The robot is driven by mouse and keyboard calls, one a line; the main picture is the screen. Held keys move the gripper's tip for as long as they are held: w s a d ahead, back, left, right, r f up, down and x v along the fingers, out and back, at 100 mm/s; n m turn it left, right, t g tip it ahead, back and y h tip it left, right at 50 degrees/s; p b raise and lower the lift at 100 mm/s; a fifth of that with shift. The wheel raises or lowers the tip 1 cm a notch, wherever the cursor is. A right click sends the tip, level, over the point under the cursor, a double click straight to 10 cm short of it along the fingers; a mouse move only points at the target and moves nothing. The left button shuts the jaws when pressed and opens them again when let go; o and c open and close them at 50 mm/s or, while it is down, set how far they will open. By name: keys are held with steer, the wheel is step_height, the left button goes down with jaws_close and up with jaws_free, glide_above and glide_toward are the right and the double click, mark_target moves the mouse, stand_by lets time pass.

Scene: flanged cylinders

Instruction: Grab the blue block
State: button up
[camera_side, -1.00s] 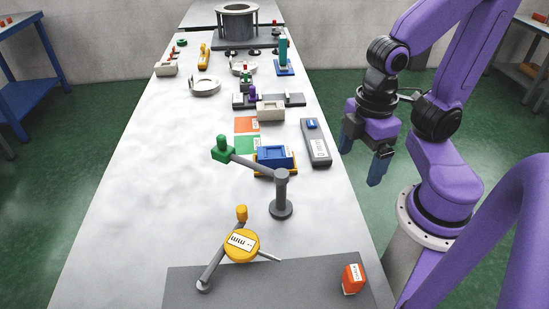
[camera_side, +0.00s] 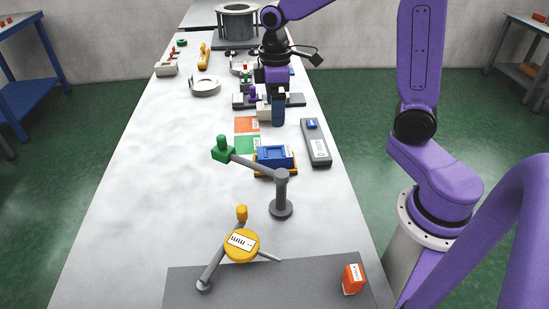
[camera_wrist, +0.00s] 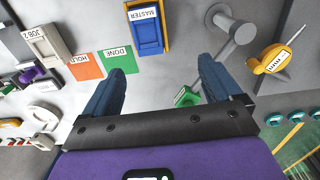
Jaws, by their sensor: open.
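The blue block (camera_side: 275,157) sits in a yellow-edged tray (camera_side: 258,168) on the table. In the wrist view the blue block (camera_wrist: 148,36) shows at the top with a label reading MASTER, its yellow tray around it. My gripper (camera_side: 278,112) is over the table, behind the blue block in the side view and apart from it. In the wrist view my gripper (camera_wrist: 161,76) has its two blue fingers spread with nothing between them. Its height above the table is hard to tell.
A grey post (camera_side: 281,192) with an arm ending in a green knob (camera_side: 223,149) stands close in front of the blue block. A beige block (camera_wrist: 40,42), orange patch (camera_wrist: 86,66) and green patch (camera_wrist: 118,59) lie nearby.

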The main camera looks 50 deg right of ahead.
steer(key=w+d, duration=0.1)
steer(key=w, duration=0.1)
glide_above(274, 153)
steer(key=f, duration=1.2)
steer(key=shift+s+a+f, duration=0.1)
steer(key=shift+a+f, duration=0.05)
steer(key=shift+a, duration=0.1)
steer(key=shift+d+f, duration=0.15)
steer(key=shift+f, duration=1.2)
steer(key=shift+d+f, duration=0.1)
steer(key=shift+f, duration=1.2)
steer(key=c, duration=1.4)
